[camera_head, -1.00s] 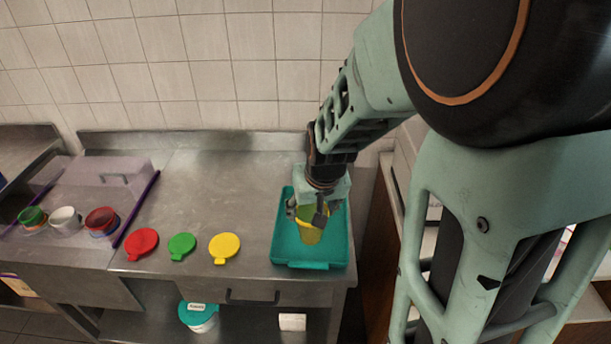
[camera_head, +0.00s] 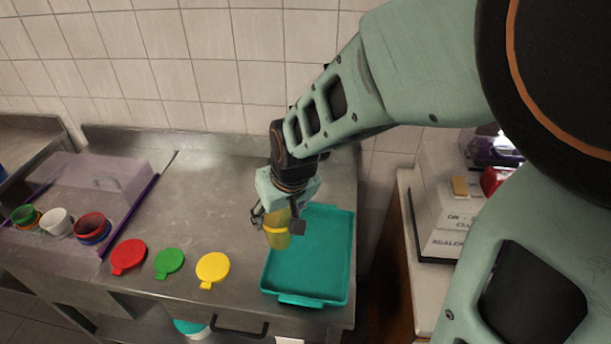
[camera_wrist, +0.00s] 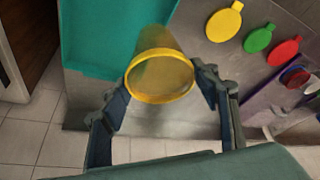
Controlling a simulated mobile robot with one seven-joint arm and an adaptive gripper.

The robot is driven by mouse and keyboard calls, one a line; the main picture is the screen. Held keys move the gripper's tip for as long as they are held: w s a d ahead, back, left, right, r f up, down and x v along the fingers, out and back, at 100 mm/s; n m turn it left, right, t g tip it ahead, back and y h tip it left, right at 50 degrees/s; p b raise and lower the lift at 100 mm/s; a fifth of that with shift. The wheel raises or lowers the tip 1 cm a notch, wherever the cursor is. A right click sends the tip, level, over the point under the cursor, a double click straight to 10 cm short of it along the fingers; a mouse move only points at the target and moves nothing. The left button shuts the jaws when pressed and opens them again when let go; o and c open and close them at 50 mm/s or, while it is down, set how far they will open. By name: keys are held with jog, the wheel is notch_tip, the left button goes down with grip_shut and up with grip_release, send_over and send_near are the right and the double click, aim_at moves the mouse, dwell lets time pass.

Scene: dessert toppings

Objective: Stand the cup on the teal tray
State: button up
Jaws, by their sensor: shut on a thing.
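The translucent yellow cup (camera_head: 277,237) is held in my gripper (camera_head: 279,222) at the left edge of the teal tray (camera_head: 318,262). My gripper is shut around the cup, with one finger on each side. In the wrist view the cup (camera_wrist: 160,75) shows its open yellow rim toward the camera between my fingers (camera_wrist: 162,88). The teal tray (camera_wrist: 100,40) lies beyond it at the upper left. The tray looks empty. I cannot tell how high the cup's base is above the tray or counter.
Red (camera_head: 128,256), green (camera_head: 169,262) and yellow (camera_head: 212,268) lids lie on the steel counter left of the tray. A clear-covered bin (camera_head: 100,190) with several small cups stands further left. White boxes (camera_head: 440,205) stand to the right, across a gap.

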jog(key=a, duration=0.1)
jog(key=s+a+n, duration=0.1)
jog(key=a, duration=0.1)
jog(key=shift+s+a+r, duration=0.15)
jog(key=shift+s+a, duration=0.1)
jog(key=shift+s, duration=0.15)
jog(key=shift+d, duration=0.1)
jog(key=w+d+f+b, duration=0.7)
jog(key=d+f+b, duration=0.4)
jog(key=f+b, duration=0.1)
jog(key=shift+d+f, duration=0.15)
jog(key=shift+f, duration=0.3)
jog(key=shift+f+b, duration=0.25)
jog(key=shift+b, duration=0.25)
jog(key=o, duration=0.9)
jog(key=shift+r, duration=0.1)
jog(key=shift+o, duration=0.2)
jog(key=shift+r, duration=0.1)
